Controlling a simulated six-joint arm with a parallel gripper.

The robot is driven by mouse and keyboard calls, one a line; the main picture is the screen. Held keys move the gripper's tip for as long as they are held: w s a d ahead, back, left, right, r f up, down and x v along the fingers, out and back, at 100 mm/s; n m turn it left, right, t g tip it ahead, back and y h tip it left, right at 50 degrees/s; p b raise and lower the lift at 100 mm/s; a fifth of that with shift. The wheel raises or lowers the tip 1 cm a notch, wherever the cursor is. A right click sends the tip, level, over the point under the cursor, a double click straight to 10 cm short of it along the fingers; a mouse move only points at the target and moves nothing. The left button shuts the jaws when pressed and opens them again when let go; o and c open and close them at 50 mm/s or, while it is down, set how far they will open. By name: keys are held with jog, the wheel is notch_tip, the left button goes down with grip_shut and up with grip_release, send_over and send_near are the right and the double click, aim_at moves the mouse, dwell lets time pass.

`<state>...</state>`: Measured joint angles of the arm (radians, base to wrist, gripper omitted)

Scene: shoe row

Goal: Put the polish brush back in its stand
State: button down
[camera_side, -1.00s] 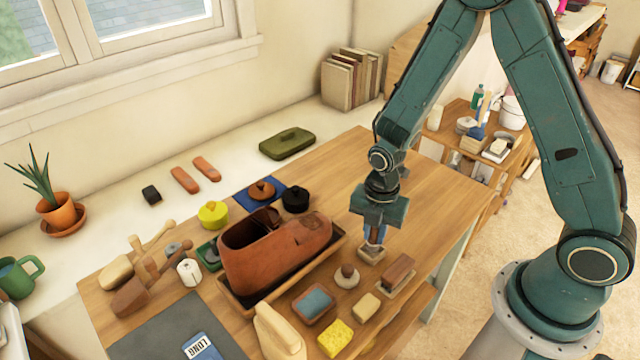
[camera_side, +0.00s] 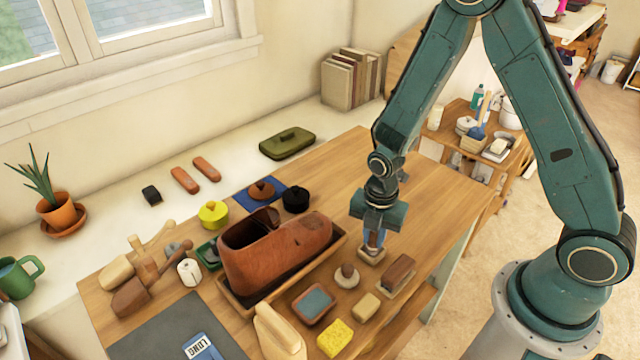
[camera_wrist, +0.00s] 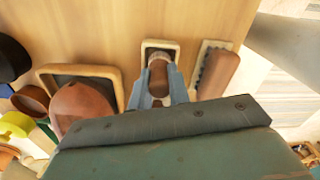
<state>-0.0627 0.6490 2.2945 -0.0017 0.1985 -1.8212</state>
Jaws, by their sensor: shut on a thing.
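My gripper (camera_side: 375,238) points down over a small pale wooden stand (camera_side: 371,255) near the table's right front edge. In the wrist view its two blue-grey fingers (camera_wrist: 158,97) are shut on the brown polish brush (camera_wrist: 158,76). The brush's pale round part lies over the dark opening of the stand, whose pale rim (camera_wrist: 160,43) shows around it. The fingers hide much of the brush in the side view. I cannot tell whether the brush rests in the stand or hangs just above it.
A brown brush (camera_side: 399,267) on a pale holder stands close to the right. A round dauber (camera_side: 347,275) stands close at the left front. A large brown shoe (camera_side: 275,255) sits in a wooden tray to the left. The table behind the stand is bare.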

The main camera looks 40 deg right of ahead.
jog(key=shift+f, duration=0.3)
dwell(0.4)
jog(key=c, duration=1.2)
grip_release()
jog(key=shift+c, duration=0.2)
jog(key=shift+r, duration=0.1)
notch_tip(320, 180, up, 14)
jog(key=shift+f, duration=0.2)
jog(key=shift+r, duration=0.15)
